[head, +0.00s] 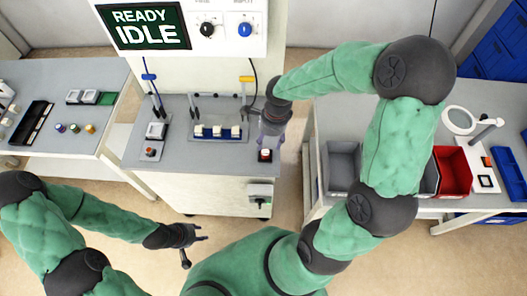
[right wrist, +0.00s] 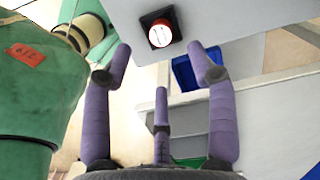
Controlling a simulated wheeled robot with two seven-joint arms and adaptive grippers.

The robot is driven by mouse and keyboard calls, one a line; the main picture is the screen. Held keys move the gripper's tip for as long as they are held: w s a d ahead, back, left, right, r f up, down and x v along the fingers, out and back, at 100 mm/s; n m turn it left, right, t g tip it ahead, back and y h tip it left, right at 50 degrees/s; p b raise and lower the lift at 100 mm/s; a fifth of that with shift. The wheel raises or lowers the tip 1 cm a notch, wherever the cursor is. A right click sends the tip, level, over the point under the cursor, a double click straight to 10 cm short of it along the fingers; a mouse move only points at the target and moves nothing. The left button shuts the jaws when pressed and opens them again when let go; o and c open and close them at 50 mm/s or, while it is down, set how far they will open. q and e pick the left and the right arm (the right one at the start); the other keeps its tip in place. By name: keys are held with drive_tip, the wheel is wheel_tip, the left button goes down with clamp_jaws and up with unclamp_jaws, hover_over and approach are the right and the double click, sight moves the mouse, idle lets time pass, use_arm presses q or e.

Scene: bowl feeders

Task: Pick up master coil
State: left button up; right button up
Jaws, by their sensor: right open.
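A small round part with a white top and red side, which looks like the master coil (head: 265,154), sits in a black square seat at the right front of the grey bench. In the right wrist view the coil (right wrist: 161,32) shows beyond the fingertips, with nothing gripping it. My right gripper (head: 267,143) is just behind and above the coil in the head view. Its purple fingers (right wrist: 160,66) are spread and empty. My left gripper (head: 196,240) is low in front of the bench, fingers apart and empty.
A test station with an "READY IDLE" screen (head: 145,25) stands behind the bench (head: 180,160). A fixture with white blocks (head: 217,132) is left of the coil. Grey bins (head: 344,160) and a red bin (head: 452,171) stand on the right table.

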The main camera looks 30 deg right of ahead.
sight(266, 152)
drive_tip(key=shift+a+f, duration=0.1)
drive_tip(key=shift+f, duration=0.7)
drive_tip(key=shift+w+f, duration=0.1)
drive_tip(key=shift+f, duration=0.4)
drive_tip(key=shift+a+f+b, duration=0.1)
drive_tip(key=shift+f+b, duration=0.35)
drive_tip(key=f+b, duration=0.1)
drive_tip(key=f, duration=0.3)
drive_tip(key=shift+w+a+b, duration=0.1)
drive_tip(key=shift+a+b, duration=0.1)
drive_tip(key=shift+b, duration=0.15)
clamp_jaws()
